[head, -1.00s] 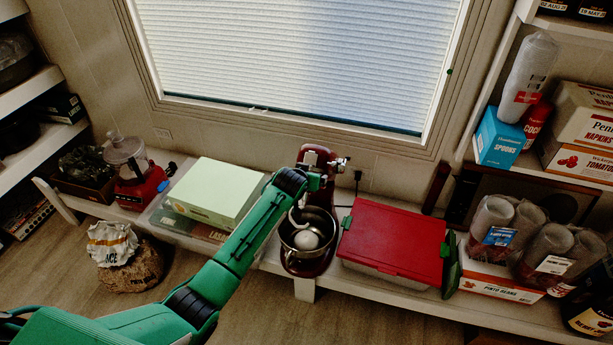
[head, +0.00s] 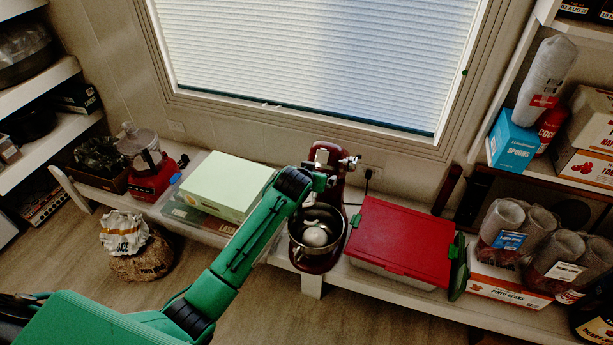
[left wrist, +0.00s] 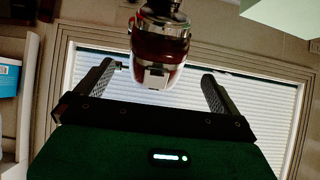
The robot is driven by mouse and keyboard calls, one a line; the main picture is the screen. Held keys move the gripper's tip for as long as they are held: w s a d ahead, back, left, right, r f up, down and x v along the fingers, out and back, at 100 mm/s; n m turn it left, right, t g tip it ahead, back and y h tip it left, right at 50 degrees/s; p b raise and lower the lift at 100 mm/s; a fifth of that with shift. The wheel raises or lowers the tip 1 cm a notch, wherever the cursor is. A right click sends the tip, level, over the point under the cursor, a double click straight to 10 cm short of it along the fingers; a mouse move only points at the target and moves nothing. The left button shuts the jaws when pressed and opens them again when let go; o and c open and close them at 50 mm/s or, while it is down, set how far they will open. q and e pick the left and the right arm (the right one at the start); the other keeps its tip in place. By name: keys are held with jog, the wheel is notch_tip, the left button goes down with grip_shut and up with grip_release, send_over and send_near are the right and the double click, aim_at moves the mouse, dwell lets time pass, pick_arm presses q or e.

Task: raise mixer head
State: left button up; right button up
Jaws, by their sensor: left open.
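The dark red stand mixer (head: 326,154) stands on the low shelf under the window. Its metal bowl (head: 334,246) faces me, with a white beater or similar piece in it. My left gripper (head: 322,181) is at the mixer, over the back of the bowl, and my arm hides part of the mixer head. In the left wrist view, the fingers of my left gripper (left wrist: 157,74) are spread apart, and the red and silver mixer head (left wrist: 162,45) shows in the gap between them. I cannot tell whether a finger touches it or how far the head is tilted. My right gripper is not in view.
A red-lidded bin (head: 402,240) stands close right of the mixer. A pale green box (head: 227,184) lies left, behind my arm. A red food processor (head: 150,178) is farther left. Wrapped cups (head: 507,230) stand right. A sack (head: 135,250) sits on the floor.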

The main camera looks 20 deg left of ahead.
pick_arm(q)
jog(key=v, duration=0.7)
jog(key=shift+s+r, duration=0.15)
jog(key=shift+r, duration=0.1)
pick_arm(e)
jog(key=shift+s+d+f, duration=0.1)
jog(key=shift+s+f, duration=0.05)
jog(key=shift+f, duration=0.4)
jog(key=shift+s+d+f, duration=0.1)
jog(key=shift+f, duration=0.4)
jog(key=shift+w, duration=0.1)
